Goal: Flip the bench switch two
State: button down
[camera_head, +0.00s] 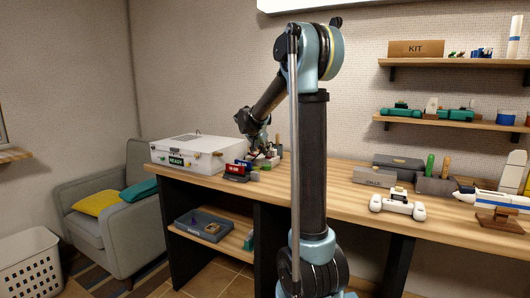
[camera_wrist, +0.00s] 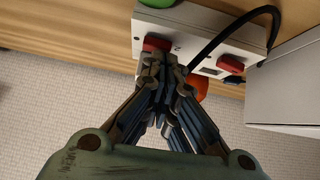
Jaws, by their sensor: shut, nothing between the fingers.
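In the wrist view a white bench switch strip (camera_wrist: 196,25) lies on the wooden bench with a black cable running off it. A red switch (camera_wrist: 155,43) with a mark like a "2" beside it sits just past my fingertips. A second red switch (camera_wrist: 231,64) is farther right on the strip. My gripper (camera_wrist: 160,62) is shut and empty, its tips at the near edge of the first red switch; I cannot tell whether they touch it. The tips hide part of that switch and the strip. In the head view my gripper (camera_head: 262,150) is small, over the strip area.
An orange round thing (camera_wrist: 199,86) is right of my fingertips, and a green one (camera_wrist: 157,2) is at the strip's top. A pale box (camera_wrist: 285,95) stands at right. In the head view a white case (camera_head: 195,153) and small dark-and-red blocks (camera_head: 237,171) are near my gripper.

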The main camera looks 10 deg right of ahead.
jog(key=shift+a+f, duration=0.15)
jog(key=shift+s+d, duration=0.4)
jog(key=shift+d, duration=0.3)
jog(key=shift+r, duration=0.8)
jog(key=r, duration=0.2)
jog(key=shift+w+r, duration=0.2)
jog(key=shift+r, duration=0.2)
jog(key=a+v, duration=0.1)
jog(key=v, duration=0.9)
jog(key=shift+w, duration=0.2)
